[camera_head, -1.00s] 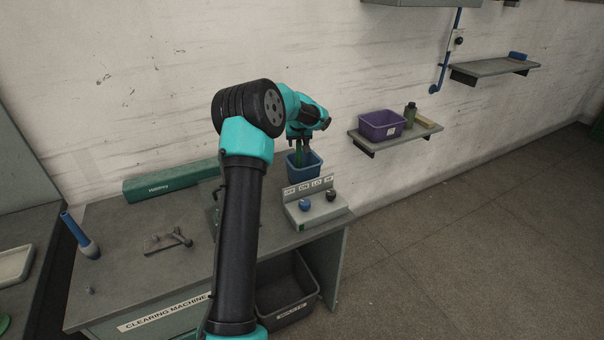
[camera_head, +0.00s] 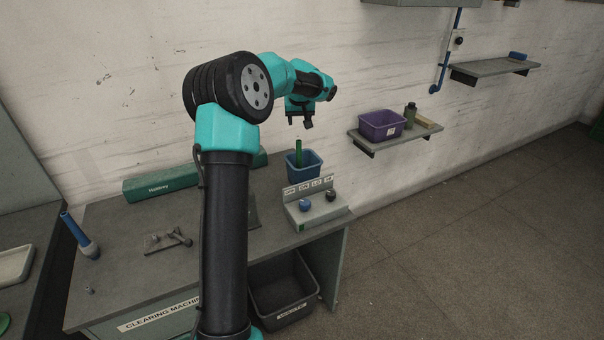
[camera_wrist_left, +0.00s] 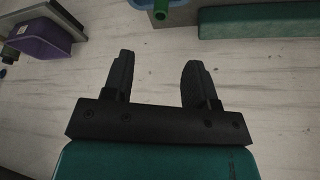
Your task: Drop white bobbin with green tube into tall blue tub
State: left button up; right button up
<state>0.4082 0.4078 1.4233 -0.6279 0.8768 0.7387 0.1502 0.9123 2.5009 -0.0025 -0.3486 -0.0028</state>
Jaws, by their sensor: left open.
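The tall blue tub (camera_head: 304,170) stands at the back right of the table, by the wall. The green tube (camera_head: 298,152) stands up out of the tub; the white part of the bobbin is hidden inside it. In the left wrist view the green tube (camera_wrist_left: 161,9) and a bit of the blue tub (camera_wrist_left: 185,4) show at the top edge. My left gripper (camera_head: 301,122) is open and empty above the tub, apart from the tube. Its two fingers (camera_wrist_left: 158,78) show spread in the wrist view. My right gripper is not in view.
A grey box with knobs (camera_head: 316,208) stands in front of the tub. A bobbin with a blue tube (camera_head: 80,237) stands at the left. A long green box (camera_head: 160,184) lies along the wall. A purple bin (camera_head: 381,125) sits on a wall shelf. A dark bin (camera_head: 283,290) is below the table.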

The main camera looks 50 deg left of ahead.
pick_arm(q)
jog(key=v, duration=0.5)
dwell(0.7)
